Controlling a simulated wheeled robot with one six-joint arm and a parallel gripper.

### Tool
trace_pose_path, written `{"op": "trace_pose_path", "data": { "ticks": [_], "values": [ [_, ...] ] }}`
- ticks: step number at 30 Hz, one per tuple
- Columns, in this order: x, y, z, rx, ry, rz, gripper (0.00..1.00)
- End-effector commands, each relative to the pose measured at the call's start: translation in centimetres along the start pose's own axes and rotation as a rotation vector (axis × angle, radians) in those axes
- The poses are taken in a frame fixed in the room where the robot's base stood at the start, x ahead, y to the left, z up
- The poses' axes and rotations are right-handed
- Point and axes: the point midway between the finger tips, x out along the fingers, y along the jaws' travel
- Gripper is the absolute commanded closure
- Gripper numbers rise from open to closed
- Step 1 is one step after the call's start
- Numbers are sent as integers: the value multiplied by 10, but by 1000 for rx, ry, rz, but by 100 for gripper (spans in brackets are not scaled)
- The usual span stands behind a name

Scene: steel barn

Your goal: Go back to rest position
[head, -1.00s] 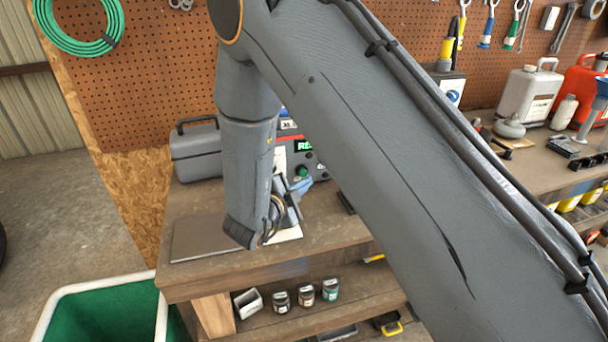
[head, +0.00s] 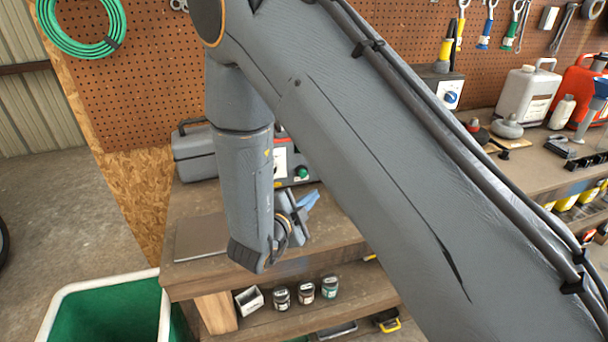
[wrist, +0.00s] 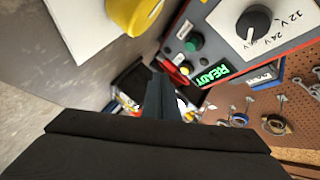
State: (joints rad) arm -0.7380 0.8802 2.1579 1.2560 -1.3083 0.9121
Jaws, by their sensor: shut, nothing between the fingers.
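My gripper (wrist: 163,98) is shut and empty in the wrist view, its dark fingers together in the lower middle. In the head view my arm hangs over the front of the workbench (head: 190,210), and the wrist hides most of the gripper; a bit of its blue-grey fingers (head: 305,203) shows. The control box (wrist: 230,45) with a green READY display, a green button and a dial faces the wrist view. It also shows partly behind my arm in the head view (head: 302,172).
A grey toolbox (head: 194,153) stands at the back left of the bench. A green bin (head: 105,315) with a white rim is at the lower left. Small jars (head: 305,292) stand on the lower shelf. In the wrist view, a yellow round thing (wrist: 135,14) lies near a white sheet (wrist: 85,25).

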Motion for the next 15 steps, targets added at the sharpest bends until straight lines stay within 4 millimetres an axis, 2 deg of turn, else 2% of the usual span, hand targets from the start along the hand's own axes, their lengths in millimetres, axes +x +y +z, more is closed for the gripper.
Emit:
{"op": "trace_pose_path", "data": {
  "ticks": [9, 15],
  "values": [
    [1, 0, 0, -2, -6, 4, 100],
    [23, -9, -2, -77, -163, 84, 100]
  ]
}}
